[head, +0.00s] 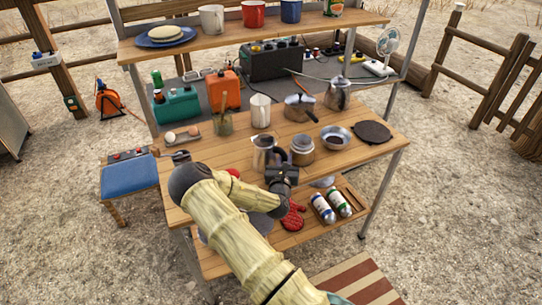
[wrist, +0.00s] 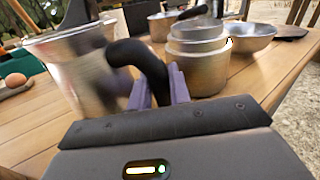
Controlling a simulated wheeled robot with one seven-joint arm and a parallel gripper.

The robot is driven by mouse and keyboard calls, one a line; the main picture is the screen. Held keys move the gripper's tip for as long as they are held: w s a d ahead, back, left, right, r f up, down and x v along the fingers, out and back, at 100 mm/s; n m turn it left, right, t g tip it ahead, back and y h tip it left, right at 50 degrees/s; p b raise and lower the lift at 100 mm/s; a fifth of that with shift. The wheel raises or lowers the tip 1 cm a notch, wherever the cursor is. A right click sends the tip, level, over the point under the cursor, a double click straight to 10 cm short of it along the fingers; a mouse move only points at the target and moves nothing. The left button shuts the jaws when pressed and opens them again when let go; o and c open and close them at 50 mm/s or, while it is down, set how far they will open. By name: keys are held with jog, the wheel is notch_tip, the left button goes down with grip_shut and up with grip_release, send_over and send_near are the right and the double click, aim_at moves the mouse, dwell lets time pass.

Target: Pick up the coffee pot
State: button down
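The coffee pot (head: 262,153) is a silver metal pot with a black handle. In the head view it is upright near the front of the wooden table, just left of my gripper (head: 283,178). In the wrist view the pot (wrist: 80,75) fills the left side, and its curved black handle comes down between the purple fingers of my gripper (wrist: 160,88). The fingers lie close on both sides of the handle and look shut on it. Whether the pot's base touches the table is hidden. A second spouted metal pot (head: 338,93) stands farther back.
A stacked metal canister (head: 302,151) stands close right of my gripper; it also shows in the wrist view (wrist: 198,62). A metal bowl (head: 336,138), a lidded saucepan (head: 299,108) and a dark flat pan (head: 371,132) are farther right and back. An upper shelf (head: 215,41) overhangs the rear.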

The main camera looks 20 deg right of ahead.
notch_tip(320, 180, up, 10)
jog(key=shift+r, duration=0.1)
dwell(0.6)
dwell(0.4)
